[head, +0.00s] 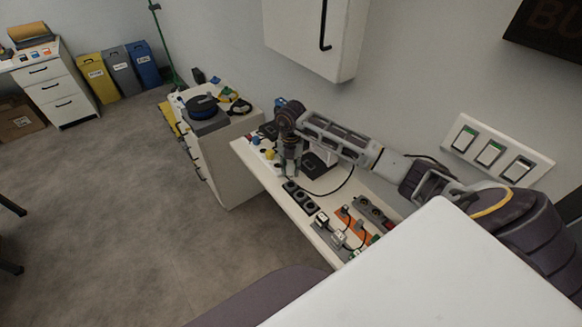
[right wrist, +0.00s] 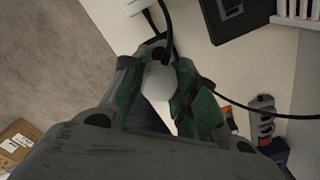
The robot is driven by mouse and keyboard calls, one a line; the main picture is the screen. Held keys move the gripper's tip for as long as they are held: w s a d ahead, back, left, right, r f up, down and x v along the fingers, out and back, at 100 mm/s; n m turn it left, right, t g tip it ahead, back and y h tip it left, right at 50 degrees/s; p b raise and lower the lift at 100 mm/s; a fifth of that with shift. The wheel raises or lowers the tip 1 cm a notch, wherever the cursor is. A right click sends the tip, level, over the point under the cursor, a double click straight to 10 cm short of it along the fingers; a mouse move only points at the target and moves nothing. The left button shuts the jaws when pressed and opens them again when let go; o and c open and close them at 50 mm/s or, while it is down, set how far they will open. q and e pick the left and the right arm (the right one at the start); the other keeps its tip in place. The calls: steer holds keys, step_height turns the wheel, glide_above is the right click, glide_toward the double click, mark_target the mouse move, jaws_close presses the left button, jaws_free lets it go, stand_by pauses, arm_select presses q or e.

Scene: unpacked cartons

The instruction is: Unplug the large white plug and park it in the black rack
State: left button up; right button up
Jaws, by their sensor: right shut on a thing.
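My right gripper (head: 290,172) is above the far part of the narrow white shelf, pointing down. In the right wrist view its green-padded fingers (right wrist: 168,95) are shut on a pale, rounded plug (right wrist: 160,78) with a dark cord leading up from it. In the head view the fingers hide the held plug, and I cannot tell whether its underside touches anything. A black rack-like row with several openings (head: 301,197) lies on the shelf just nearer than the gripper. My left gripper is not in view.
A black box (head: 318,163) stands behind the gripper, with a black cable (head: 347,182) curving nearby. Nearer on the shelf are small white plugs (head: 322,218), an orange board (head: 351,226) and a grey power strip (head: 375,211). A white cabinet (head: 315,35) hangs above.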

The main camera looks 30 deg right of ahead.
steer(key=shift+s, duration=0.1)
steer(key=shift+f, duration=0.15)
steer(key=shift+f+b, duration=0.65)
steer(key=shift+f, duration=0.1)
steer(key=shift+f+b, duration=1.25)
steer(key=shift+f, duration=0.65)
steer(key=shift+f+b, duration=0.3)
steer(key=shift+f, duration=0.35)
stand_by(2.0)
steer(key=o, duration=1.2)
steer(key=shift+c, duration=0.2)
